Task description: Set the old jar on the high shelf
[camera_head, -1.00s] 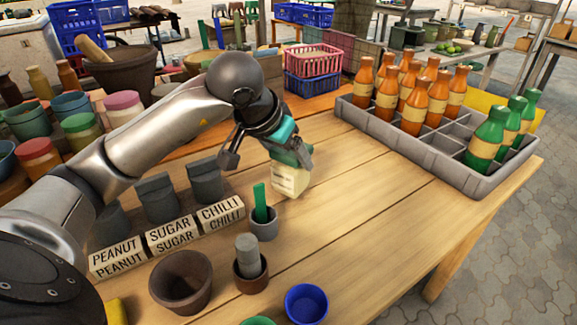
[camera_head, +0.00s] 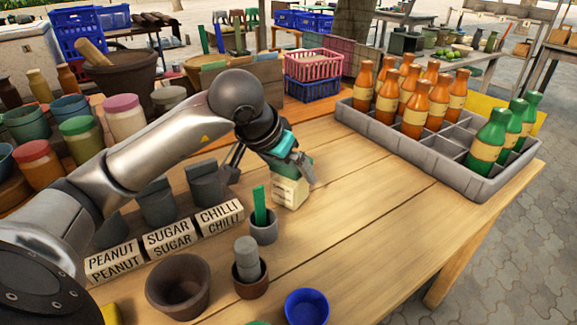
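My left gripper (camera_head: 270,168) is over the middle of the wooden table, with its fingers spread wide. A small cream item with a green upper part (camera_head: 290,192) is directly below and beside its right-hand finger. The finger overlaps the green part, and I cannot tell whether they touch. The left-hand finger is clearly apart from the item. I cannot tell whether this item is the old jar. Several lidded jars (camera_head: 124,118) stand at the left, with pink, green and red lids. No high shelf is recognisable. My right gripper is not in view.
Label blocks reading PEANUT, SUGAR and CHILLI (camera_head: 220,219) stand before dark grey containers. Brown pots (camera_head: 178,286), a grey cup with a green stick (camera_head: 264,228) and a blue bowl (camera_head: 306,306) are near the front. A bottle crate (camera_head: 398,147) stands right. Bare table lies between.

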